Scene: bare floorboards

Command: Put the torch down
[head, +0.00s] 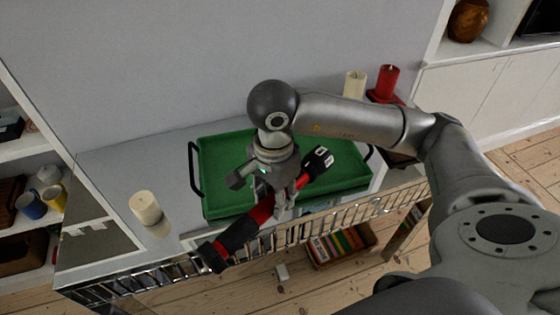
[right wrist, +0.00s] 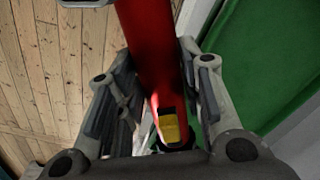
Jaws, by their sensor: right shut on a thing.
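The torch (head: 262,210) is red with black ends and lies slantwise in the head view, from the front rail up toward the tray. My right gripper (head: 280,204) is shut around its middle from above. In the right wrist view the red barrel of the torch (right wrist: 152,45) runs between the fingers of the gripper (right wrist: 157,88), with a yellow switch showing. The torch appears held above the front edge of the green tray (head: 345,172); the exact gap is hard to tell. My left gripper is not in view.
The tray has black handles and sits on a pale top with a metal rail (head: 330,222) along the front. A cream candle (head: 145,207) stands left. Another cream candle (head: 355,84) and a red candle (head: 387,82) stand behind my right arm. Below is a crate (head: 342,245).

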